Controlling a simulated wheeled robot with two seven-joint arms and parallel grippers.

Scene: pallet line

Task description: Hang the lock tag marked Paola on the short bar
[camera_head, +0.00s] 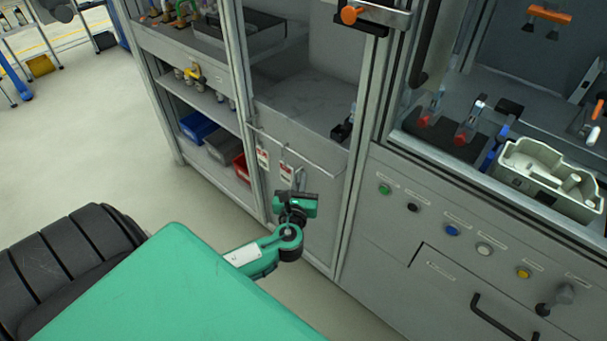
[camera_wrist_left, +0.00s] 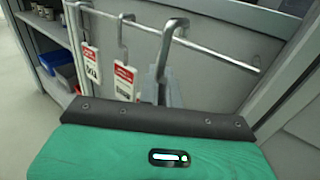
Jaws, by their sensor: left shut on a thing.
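My left gripper (camera_head: 295,204) is in front of the grey cabinet, just below the short bar (camera_wrist_left: 220,54). It is shut on a lock tag whose grey metal hook (camera_wrist_left: 170,48) rises above the jaw. In the left wrist view the hook's bend overlaps the bar; I cannot tell if it is over it or only in front. The tag's lower part is hidden by the gripper and no name is readable. Two red-and-white tags (camera_wrist_left: 91,63) (camera_wrist_left: 124,82) hang on the bar to the left. My right gripper is not in view.
A cabinet upright (camera_head: 358,150) stands close to the right of the bar. Shelves with blue, grey and red bins (camera_head: 198,128) are to the left. A panel with coloured buttons (camera_head: 452,230) and a tray (camera_head: 550,178) are to the right. Open floor lies at left.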

